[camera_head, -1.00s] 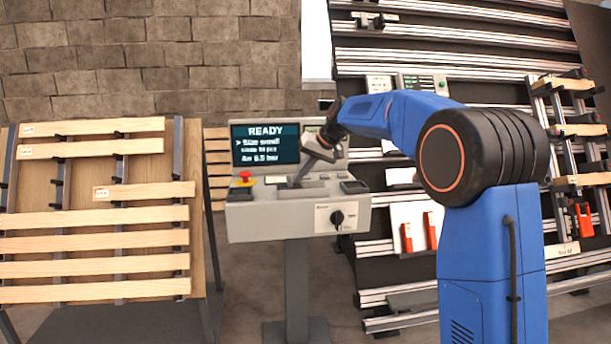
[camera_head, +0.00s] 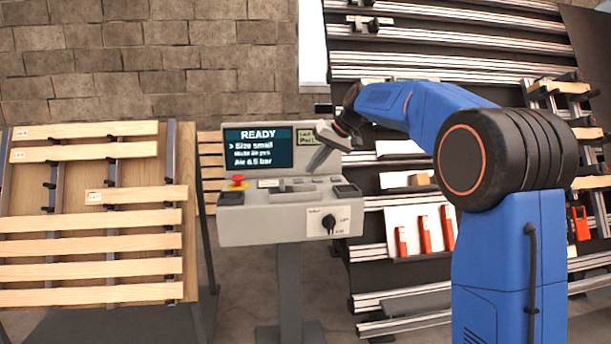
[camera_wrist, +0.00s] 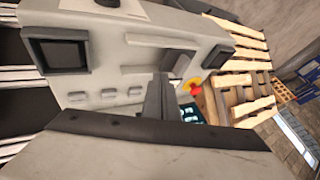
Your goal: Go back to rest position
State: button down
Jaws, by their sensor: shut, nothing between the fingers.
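The grey control console (camera_head: 285,222) stands on a post left of centre in the head view. Its screen (camera_head: 258,147) reads READY, Size small, Air 6.5 bar. My gripper (camera_head: 314,166) is shut and empty, tilted down in front of the right part of the console, beside the screen. It looks to be above the panel, clear of the buttons. In the wrist view my shut fingers (camera_wrist: 158,98) show over the console's panel (camera_wrist: 110,62), with the red emergency button (camera_wrist: 194,88) beyond them.
A slatted wooden rack (camera_head: 95,270) stands at the left. A dark wall rack with metal rails (camera_head: 450,40) and red-orange tools (camera_head: 424,235) stands behind my arm at the right. Bare floor shows around the console post.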

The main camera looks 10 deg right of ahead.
jog(key=s+d+f+m+h, duration=0.1)
jog(key=s+d+f+h, duration=0.15)
jog(key=s, duration=1.25)
jog(key=s+d+f+h, duration=0.1)
jog(key=s+d, duration=0.3)
jog(key=s, duration=1)
jog(key=s+d+f+h, duration=0.1)
jog(key=s+d+f, duration=0.1)
jog(key=s+f, duration=0.7)
jog(key=s+d+f+h, duration=0.1)
jog(key=s+d+f, duration=0.2)
jog(key=s+f, duration=0.6)
jog(key=s, duration=0.6)
jog(key=shift+s+f, duration=0.15)
jog(key=shift+f, duration=0.1)
